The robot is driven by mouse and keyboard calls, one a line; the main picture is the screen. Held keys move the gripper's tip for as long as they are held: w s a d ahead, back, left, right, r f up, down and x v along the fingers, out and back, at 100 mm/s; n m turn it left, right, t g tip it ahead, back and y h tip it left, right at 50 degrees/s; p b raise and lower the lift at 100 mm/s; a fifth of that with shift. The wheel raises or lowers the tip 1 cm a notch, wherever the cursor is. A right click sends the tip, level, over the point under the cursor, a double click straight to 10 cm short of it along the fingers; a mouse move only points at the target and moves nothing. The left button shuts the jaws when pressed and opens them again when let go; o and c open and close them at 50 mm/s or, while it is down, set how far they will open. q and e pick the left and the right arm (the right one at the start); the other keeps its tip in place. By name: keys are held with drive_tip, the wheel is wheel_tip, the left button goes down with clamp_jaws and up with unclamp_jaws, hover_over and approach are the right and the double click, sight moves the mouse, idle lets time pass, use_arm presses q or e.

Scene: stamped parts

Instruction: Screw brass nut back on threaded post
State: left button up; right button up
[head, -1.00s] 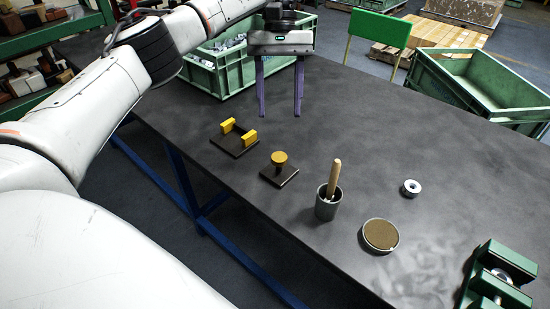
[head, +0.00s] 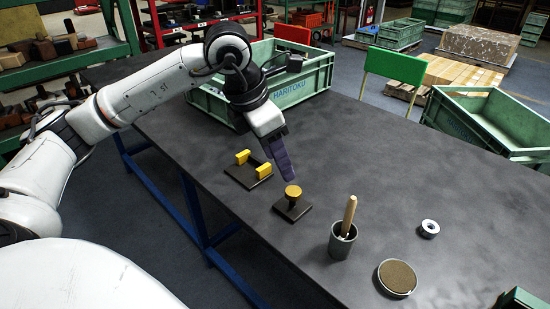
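A round brass nut (head: 292,191) sits at the top of a short post on a dark square plate (head: 291,211) on the table. The thread is too small to make out. My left gripper (head: 285,178) points down just behind and above the brass nut, apparently without gripping it. Its purple fingers are seen nearly edge-on and overlap, so the gap between them is hidden. My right gripper is out of view.
A dark plate with two yellow blocks (head: 242,157) lies left of the post. A grey cup (head: 341,243) with a wooden-handled tool, a round tin (head: 396,278) and a metal ring (head: 429,229) stand right. A green crate (head: 300,92) stands behind my arm.

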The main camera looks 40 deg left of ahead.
sight(292, 191)
use_arm(q)
drive_tip(key=shift+n, duration=0.9)
drive_tip(key=x, duration=0.9)
drive_tip(key=shift+s+d+f, duration=0.1)
drive_tip(key=shift+d+f, duration=0.15)
drive_tip(key=c, duration=1.1)
drive_tip(key=shift+a+m+b, duration=0.15)
drive_tip(key=shift+m+b, duration=0.3)
drive_tip(key=shift+m, duration=0.45)
drive_tip(key=shift+a+m+h, duration=0.1)
drive_tip(key=shift+m+h, duration=0.6)
drive_tip(key=shift+m, duration=0.5)
